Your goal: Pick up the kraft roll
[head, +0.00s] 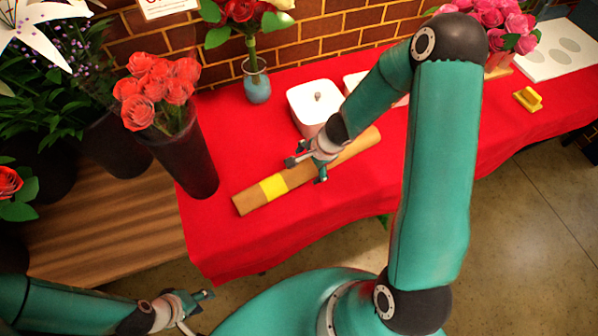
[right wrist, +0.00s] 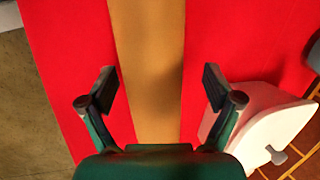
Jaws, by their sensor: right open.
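The kraft roll (head: 248,200) is a long brown tube with a yellow band, lying diagonally on the red-covered table. In the right wrist view the roll (right wrist: 150,55) runs up the middle of the picture. My right gripper (head: 309,164) is over the roll's middle part in the head view. In the right wrist view its open fingers (right wrist: 160,88) stand one on each side of the roll, with a gap to each edge. How high they are above it is hard to tell. My left gripper (head: 198,308) is low at the left, away from the table; its fingers are small.
A white lidded box (head: 309,107) stands close behind the roll; it also shows beside the right finger in the wrist view (right wrist: 262,118). A dark vase (head: 188,160) of red roses stands at the table's left end. A blue vase (head: 257,88) stands at the back. Red cloth (head: 225,240) in front is clear.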

